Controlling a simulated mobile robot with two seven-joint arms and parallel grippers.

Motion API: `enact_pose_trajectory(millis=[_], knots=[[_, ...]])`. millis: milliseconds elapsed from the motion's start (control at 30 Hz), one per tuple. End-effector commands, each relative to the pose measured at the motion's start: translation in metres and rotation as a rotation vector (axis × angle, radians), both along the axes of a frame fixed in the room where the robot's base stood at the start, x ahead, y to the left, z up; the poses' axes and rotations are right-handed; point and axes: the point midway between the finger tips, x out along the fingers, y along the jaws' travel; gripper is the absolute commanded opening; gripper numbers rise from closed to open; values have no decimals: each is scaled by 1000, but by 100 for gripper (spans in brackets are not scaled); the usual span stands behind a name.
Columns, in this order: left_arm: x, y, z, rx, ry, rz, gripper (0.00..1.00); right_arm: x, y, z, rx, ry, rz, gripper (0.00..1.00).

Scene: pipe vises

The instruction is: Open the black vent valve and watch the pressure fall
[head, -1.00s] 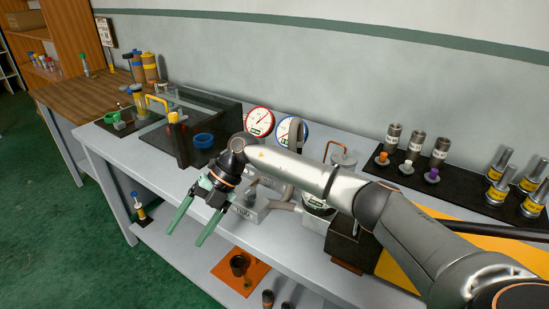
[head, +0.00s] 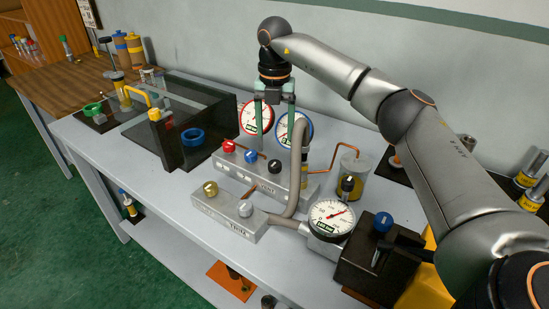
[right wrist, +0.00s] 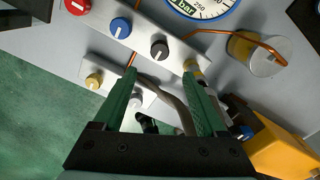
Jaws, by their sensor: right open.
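The black vent valve knob (head: 275,166) sits on the rear grey manifold block (head: 262,178), at the right end of a row with a red knob (head: 229,146) and a blue knob (head: 251,156). It also shows in the right wrist view (right wrist: 159,50). My right gripper (head: 275,132) is open and empty, pointing down above the manifold, apart from the black knob. A red-rimmed gauge (head: 255,117) and a blue-rimmed gauge (head: 294,130) stand behind the gripper, partly covered by its green fingers. My left gripper is not in view.
In front is a second block (head: 228,215) with a brass and a silver knob. A curved grey pipe (head: 296,175) rises right of the vent knob. A black-rimmed gauge (head: 331,218), a canister (head: 354,170) and a dark box (head: 375,262) stand right. The table's left front is clear.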

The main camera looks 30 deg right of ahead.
Motion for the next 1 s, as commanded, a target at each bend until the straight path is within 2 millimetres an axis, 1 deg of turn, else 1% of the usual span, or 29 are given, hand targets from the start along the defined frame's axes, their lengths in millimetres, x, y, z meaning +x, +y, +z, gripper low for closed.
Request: enact_pose_trajectory(millis=[33,200,300,433,600,900,1000], knots=[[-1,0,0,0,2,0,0,-1,0,-12,-1,5,1,74],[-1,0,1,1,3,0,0,-1,0,-48,0,5,1,74],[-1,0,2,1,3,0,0,-1,0,-67,1,4,1,74],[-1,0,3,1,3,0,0,-1,0,-84,1,3,1,74],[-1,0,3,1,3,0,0,0,0,-97,0,1,2,74],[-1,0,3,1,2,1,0,0,1,-98,1,-1,2,74],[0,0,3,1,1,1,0,0,1,-98,1,0,2,62]])
